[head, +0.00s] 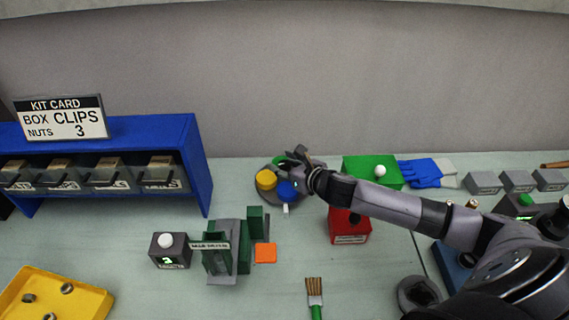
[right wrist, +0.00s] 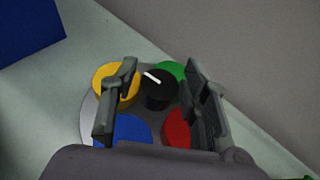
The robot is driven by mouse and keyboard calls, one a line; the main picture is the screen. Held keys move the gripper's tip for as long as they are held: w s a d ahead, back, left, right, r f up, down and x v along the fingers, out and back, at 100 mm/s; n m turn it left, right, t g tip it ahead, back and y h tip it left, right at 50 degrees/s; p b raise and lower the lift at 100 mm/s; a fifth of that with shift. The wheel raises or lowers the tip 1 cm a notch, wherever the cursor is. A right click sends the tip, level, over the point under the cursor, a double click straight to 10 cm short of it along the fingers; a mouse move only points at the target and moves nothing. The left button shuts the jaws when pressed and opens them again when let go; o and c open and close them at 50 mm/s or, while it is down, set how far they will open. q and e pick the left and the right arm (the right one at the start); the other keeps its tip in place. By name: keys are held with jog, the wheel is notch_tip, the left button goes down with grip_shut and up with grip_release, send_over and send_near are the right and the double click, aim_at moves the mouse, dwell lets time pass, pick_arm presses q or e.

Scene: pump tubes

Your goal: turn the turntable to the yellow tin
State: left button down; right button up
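The grey turntable (head: 262,196) stands near the back wall and also shows in the right wrist view (right wrist: 87,125). It carries a yellow tin (head: 266,180), a blue tin (head: 287,190), a green tin (right wrist: 171,70) and a red tin (right wrist: 178,128) around a black centre knob (right wrist: 158,92) with a white line. A small white marker (head: 286,209) is at its front edge. My right gripper (right wrist: 160,75) is open over the turntable, its fingers apart on either side of the knob; contact cannot be told. My left gripper is not in view.
A green box (head: 372,168) with a white knob and a red box (head: 349,230) stand right of the turntable, near my right arm. A blue shelf (head: 196,155) with bins is at the left. A green stand (head: 222,255) and orange pad (head: 265,253) are in front.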

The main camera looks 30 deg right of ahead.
grip_shut()
dwell(0.3)
jog(key=shift+d, duration=0.15)
dwell(0.3)
